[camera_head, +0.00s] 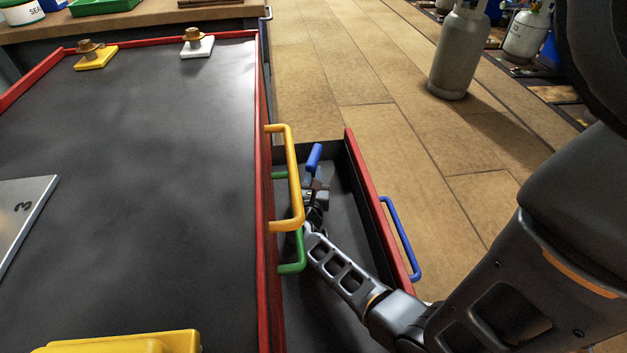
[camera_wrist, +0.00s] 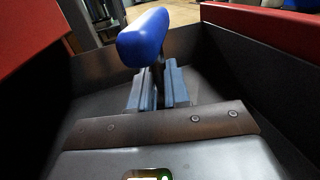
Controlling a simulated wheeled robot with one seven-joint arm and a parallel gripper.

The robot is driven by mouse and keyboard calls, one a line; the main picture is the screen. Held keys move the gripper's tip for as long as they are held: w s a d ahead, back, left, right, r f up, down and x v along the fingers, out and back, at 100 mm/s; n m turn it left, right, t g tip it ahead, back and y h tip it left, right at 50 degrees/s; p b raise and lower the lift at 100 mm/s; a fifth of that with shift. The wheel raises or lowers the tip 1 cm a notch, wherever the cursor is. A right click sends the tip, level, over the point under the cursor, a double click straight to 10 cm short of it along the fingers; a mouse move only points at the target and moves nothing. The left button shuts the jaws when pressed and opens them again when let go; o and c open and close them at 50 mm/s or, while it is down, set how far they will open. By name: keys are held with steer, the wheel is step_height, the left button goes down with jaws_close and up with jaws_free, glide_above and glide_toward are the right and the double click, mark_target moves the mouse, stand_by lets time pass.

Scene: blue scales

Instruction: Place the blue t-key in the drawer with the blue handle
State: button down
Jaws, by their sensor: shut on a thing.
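The blue t-key (camera_head: 314,157) is in my gripper (camera_head: 317,190), inside the open drawer (camera_head: 357,170). The drawer has a red front and a blue handle (camera_head: 401,238) on its outer side. In the wrist view my gripper (camera_wrist: 159,88) is shut on the dark shaft of the t-key (camera_wrist: 143,37), with the blue crossbar beyond the fingertips. The drawer's dark walls (camera_wrist: 255,70) surround the gripper there. The key's lower end is hidden, and I cannot tell whether it touches the drawer floor.
A yellow handle (camera_head: 297,180) and a green handle (camera_head: 295,252) stick out from the cabinet beside my arm. The dark cabinet top (camera_head: 140,170) has a red rim. A grey gas cylinder (camera_head: 458,55) stands on the wooden floor, which is otherwise clear near the drawer.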

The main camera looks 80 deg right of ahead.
steer(key=shift+f, duration=0.6)
steer(key=shift+f, duration=0.2)
steer(key=c, duration=1.1)
jaws_free()
steer(key=shift+r, duration=0.25)
steer(key=a, duration=0.4)
steer(key=s+a, duration=0.1)
steer(key=a, duration=0.3)
steer(key=s+a, duration=0.1)
steer(key=a, duration=0.2)
steer(key=shift+a+f, duration=0.1)
steer(key=shift+a, duration=0.3)
